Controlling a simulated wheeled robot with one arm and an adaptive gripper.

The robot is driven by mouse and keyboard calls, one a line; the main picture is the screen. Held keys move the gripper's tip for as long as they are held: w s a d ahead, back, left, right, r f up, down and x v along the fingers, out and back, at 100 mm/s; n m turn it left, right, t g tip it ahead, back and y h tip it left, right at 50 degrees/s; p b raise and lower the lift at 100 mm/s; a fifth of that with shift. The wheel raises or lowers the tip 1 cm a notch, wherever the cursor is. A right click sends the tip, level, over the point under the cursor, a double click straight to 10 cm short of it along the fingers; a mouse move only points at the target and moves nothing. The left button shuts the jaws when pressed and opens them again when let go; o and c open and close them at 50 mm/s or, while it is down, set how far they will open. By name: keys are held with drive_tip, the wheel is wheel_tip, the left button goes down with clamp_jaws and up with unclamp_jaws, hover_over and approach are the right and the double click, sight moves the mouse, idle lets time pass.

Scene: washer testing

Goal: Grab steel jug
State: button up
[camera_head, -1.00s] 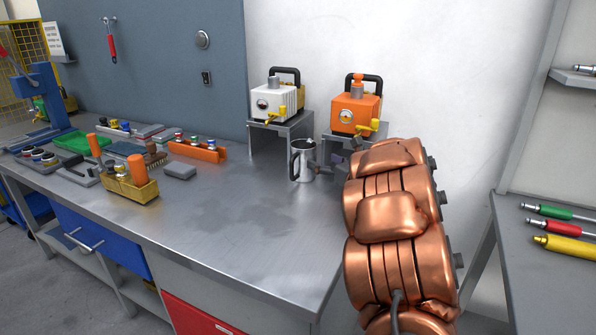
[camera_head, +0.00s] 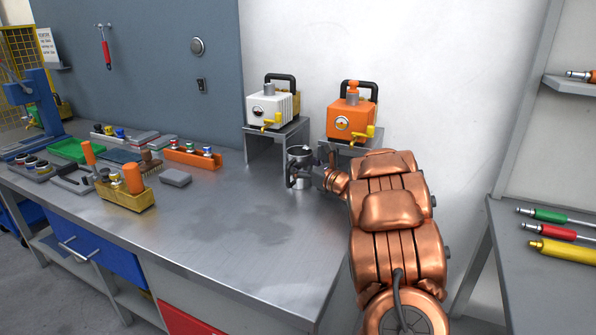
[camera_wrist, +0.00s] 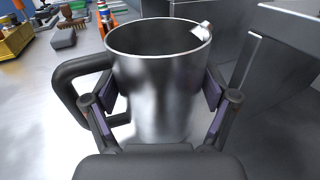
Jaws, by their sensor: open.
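The steel jug (camera_head: 299,168) stands upright on the metal workbench (camera_head: 240,228), in front of the two pump stands. In the wrist view the jug (camera_wrist: 158,85) fills the middle, with its dark handle (camera_wrist: 75,85) to the left and its spout at the upper right. My gripper (camera_wrist: 158,98) is open, with one finger on each side of the jug's body. The left finger lies between the handle and the body. I cannot tell whether the pads touch the jug. In the head view my gripper (camera_head: 312,178) is small and partly hides the jug.
A white pump (camera_head: 272,106) and an orange pump (camera_head: 352,112) stand on metal stands (camera_head: 282,140) behind the jug. A yellow tool box (camera_head: 126,194), a grey block (camera_head: 175,177) and an orange rack (camera_head: 193,157) lie to the left. The bench front is clear.

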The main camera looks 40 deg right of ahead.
drive_tip(key=shift+w+f, duration=0.1)
drive_tip(key=shift+w, duration=0.1)
drive_tip(key=shift+c, duration=0.3)
drive_tip(key=c, duration=0.8)
